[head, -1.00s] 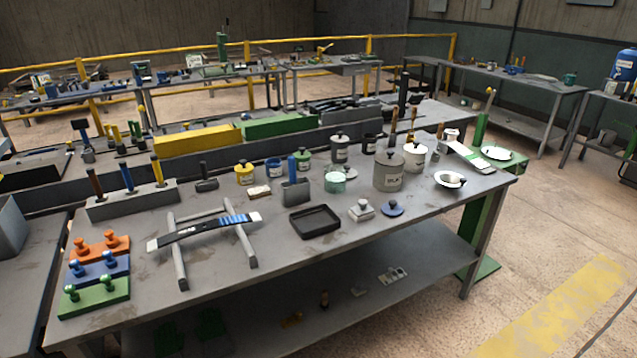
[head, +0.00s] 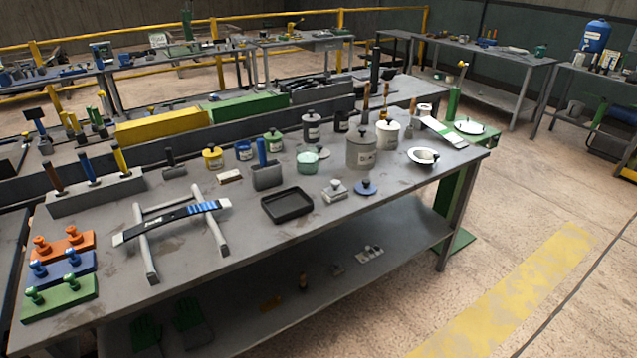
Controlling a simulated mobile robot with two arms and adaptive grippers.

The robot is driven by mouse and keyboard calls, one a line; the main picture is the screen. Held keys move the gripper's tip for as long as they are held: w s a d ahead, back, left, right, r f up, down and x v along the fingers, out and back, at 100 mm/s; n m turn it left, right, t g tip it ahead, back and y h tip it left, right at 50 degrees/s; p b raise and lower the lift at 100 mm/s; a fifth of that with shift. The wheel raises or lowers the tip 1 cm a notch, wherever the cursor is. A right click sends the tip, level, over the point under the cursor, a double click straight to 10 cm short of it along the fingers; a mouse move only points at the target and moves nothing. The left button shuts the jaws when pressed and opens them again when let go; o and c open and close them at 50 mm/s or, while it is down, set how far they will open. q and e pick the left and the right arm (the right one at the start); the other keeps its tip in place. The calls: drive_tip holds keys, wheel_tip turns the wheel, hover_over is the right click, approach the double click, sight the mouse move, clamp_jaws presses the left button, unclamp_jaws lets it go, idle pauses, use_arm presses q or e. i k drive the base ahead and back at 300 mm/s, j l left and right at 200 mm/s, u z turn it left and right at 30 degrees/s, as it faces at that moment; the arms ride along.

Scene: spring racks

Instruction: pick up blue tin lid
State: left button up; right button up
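Neither of my grippers shows in the head view.
A black tray (head: 287,205) lies left of the lid, and a white bowl (head: 424,156) sits to its right. A leaf spring on a stand (head: 172,219) and orange, blue and green blocks fill the left end. Open floor lies in front.

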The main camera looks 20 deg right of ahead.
sight(365, 188)
drive_tip(key=i+l+u, duration=0.15)
drive_tip(key=l+u, duration=0.2)
drive_tip(key=l, duration=0.35)
drive_tip(key=i+l+u, duration=0.1)
drive_tip(key=l+u, duration=0.2)
drive_tip(key=l, duration=0.4)
drive_tip(key=l+u, duration=0.35)
drive_tip(key=l, duration=0.4)
